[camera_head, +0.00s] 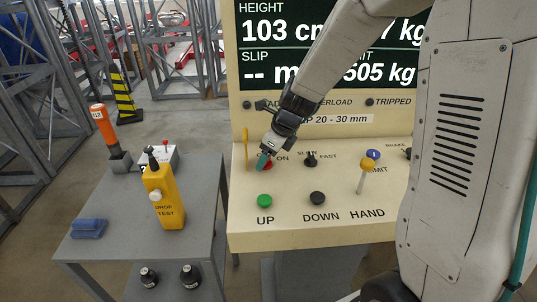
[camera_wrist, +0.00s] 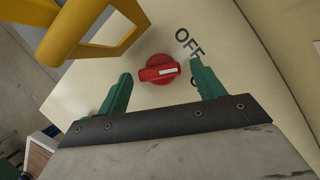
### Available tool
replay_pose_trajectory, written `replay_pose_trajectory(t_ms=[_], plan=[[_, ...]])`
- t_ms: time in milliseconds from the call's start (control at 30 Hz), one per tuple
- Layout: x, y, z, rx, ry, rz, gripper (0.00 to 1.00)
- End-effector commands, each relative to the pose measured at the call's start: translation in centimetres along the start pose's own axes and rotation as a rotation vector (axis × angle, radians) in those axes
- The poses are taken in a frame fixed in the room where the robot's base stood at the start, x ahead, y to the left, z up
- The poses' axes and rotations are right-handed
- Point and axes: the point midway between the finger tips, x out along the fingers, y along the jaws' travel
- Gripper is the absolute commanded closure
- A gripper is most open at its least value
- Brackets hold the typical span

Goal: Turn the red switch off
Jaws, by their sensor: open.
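The red switch (camera_wrist: 150,74) is a round knob with a raised bar and a white mark on the cream panel. In the head view my gripper (camera_head: 264,160) covers most of the red switch (camera_head: 268,167).
A yellow guard (camera_wrist: 84,50) stands close beside the switch. The panel also carries a green UP button (camera_head: 265,200), a black DOWN button (camera_head: 317,198), a black SLOW/FAST toggle (camera_head: 310,160) and a yellow-topped HAND lever (camera_head: 366,168). A grey table (camera_head: 135,240) stands left.

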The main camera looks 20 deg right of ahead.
Motion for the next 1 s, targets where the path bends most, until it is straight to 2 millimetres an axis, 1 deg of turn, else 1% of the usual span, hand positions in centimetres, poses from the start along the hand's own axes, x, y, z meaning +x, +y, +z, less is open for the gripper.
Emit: replay_pose_trajectory(t_ms=[100, 167, 200, 267, 467, 633, 1000], plan=[[-0.03, 0.00, 0.00, 0.000, 0.000, 0.000, 0.32], [-0.03, 0.01, -0.01, -0.001, 0.000, 0.000, 0.49], [-0.03, 0.00, -0.01, -0.001, 0.000, 0.000, 0.60], [-0.04, 0.00, -0.01, -0.001, 0.000, 0.000, 0.77], [-0.05, -0.01, -0.01, -0.005, 0.000, 0.003, 0.77], [-0.03, -0.07, -0.05, -0.045, 0.001, 0.020, 0.77], [-0.02, -0.38, 0.03, -0.263, 0.000, 0.110, 0.77]])
